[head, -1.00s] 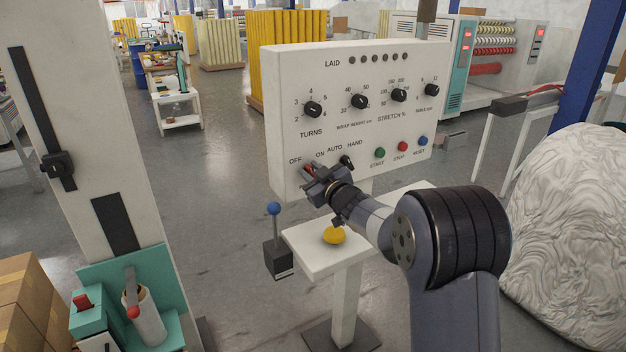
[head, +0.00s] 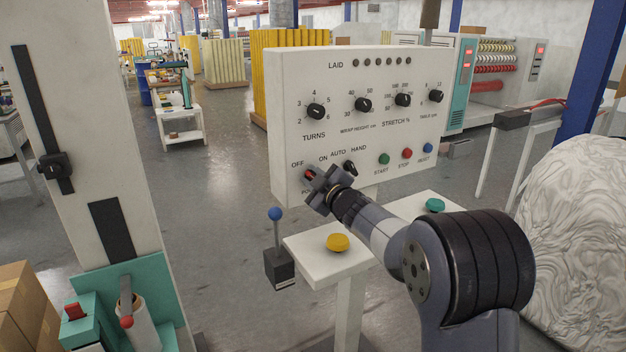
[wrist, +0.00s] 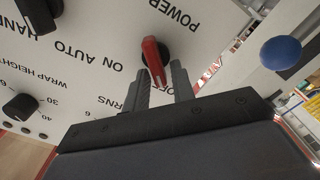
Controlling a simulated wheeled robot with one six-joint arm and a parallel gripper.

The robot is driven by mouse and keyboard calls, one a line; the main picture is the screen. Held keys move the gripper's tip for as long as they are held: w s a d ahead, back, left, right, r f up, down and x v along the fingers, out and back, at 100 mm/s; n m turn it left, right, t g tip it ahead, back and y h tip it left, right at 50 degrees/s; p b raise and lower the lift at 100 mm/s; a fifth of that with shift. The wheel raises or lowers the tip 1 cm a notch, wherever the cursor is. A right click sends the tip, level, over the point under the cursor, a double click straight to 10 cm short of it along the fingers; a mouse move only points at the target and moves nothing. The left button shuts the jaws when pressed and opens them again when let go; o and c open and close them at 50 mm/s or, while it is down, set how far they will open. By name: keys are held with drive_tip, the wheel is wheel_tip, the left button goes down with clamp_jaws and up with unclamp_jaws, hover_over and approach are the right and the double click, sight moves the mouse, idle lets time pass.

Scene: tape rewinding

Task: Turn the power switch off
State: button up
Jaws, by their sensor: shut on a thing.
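The red power switch (head: 310,174) is at the lower left of the white control panel (head: 285,110). In the wrist view, which shows the panel upside down, the red switch handle (wrist: 154,60) points toward the OFF label, which a finger partly covers. The ON label is to the left of the handle there. My gripper (head: 316,181) is at the panel, and its two fingers (wrist: 158,85) are shut on the switch handle, one on each side.
A black AUTO/HAND knob (head: 350,168) is just right of my gripper. Green, red and blue buttons are farther right. Below, a yellow button (head: 337,243) and a teal button (head: 435,205) sit on a white stand. A blue-knobbed lever (head: 275,214) is at its left.

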drive_tip(key=shift+f, duration=0.1)
drive_tip(key=o, duration=0.7)
drive_tip(key=b+v, duration=0.1)
drive_tip(key=v, duration=1)
drive_tip(key=shift+w, duration=0.1)
drive_tip(key=shift+w, duration=0.1)
drive_tip(key=p+x, duration=0.1)
drive_tip(key=x, duration=0.9)
drive_tip(key=shift+w+a, duration=0.25)
drive_tip(key=shift+a, duration=0.1)
